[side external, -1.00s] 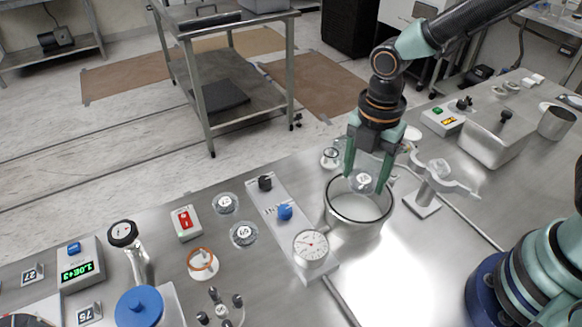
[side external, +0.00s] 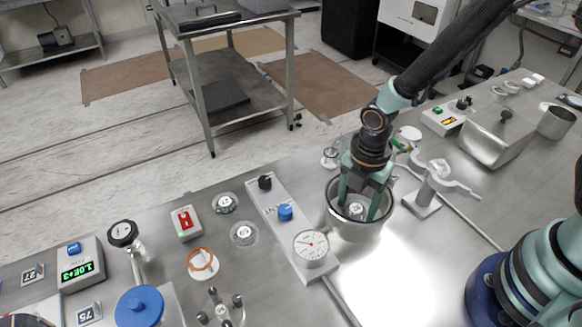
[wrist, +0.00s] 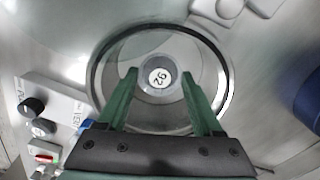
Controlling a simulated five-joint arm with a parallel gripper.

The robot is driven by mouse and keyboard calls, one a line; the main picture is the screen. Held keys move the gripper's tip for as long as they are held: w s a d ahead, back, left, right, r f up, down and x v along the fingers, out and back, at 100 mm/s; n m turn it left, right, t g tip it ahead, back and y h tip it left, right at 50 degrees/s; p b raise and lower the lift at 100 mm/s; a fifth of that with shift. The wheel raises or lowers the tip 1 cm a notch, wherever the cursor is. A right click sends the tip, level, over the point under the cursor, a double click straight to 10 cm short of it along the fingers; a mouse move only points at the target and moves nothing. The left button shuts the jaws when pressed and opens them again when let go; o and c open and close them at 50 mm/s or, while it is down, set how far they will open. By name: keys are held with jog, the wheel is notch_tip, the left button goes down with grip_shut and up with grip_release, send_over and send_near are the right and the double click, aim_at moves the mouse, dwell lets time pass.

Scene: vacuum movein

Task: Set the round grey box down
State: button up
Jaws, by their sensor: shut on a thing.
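The round grey box (side external: 356,211) carries a round label that reads 92 in the wrist view (wrist: 160,77). My gripper (side external: 358,205) is shut on it, with one green finger on each side, as the wrist view also shows (wrist: 161,88). The box and fingertips are inside the round, open metal chamber (side external: 346,231), below its dark rim, which rings them in the wrist view (wrist: 97,62). The chamber floor under the box is partly hidden, so I cannot tell whether the box touches it.
A dial gauge (side external: 311,246) and a panel with a black knob and a blue knob (side external: 285,212) stand left of the chamber. A metal stand with a curved top (side external: 428,190) is close on the right. Two more round labelled pieces (side external: 244,234) lie further left.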

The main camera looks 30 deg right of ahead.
aim_at(356, 208)
jog(key=shift+f, duration=0.1)
jog(key=o, duration=1.3)
notch_tip(356, 208, up, 12)
jog(key=shift+s+d+r+m+t, duration=0.35)
jog(key=shift+d+r+m+t, duration=0.6)
jog(key=shift+d+r+m, duration=1.95)
jog(key=shift+s+d+r+m+t, duration=0.3)
jog(key=shift+d+r+m+t, duration=0.8)
jog(key=shift+m, duration=3.45)
jog(key=shift+s+d+r+m+t, duration=0.35)
jog(key=shift+d+r+m+t, duration=0.4)
jog(key=shift+d+r+m, duration=2.15)
jog(key=shift+a+f+m, duration=0.35)
jog(key=shift+f+m, duration=0.1)
jog(key=shift+f, duration=0.1)
jog(key=shift+a+f+m, duration=0.3)
jog(key=shift+f+m, duration=0.1)
jog(key=shift+f, duration=0.15)
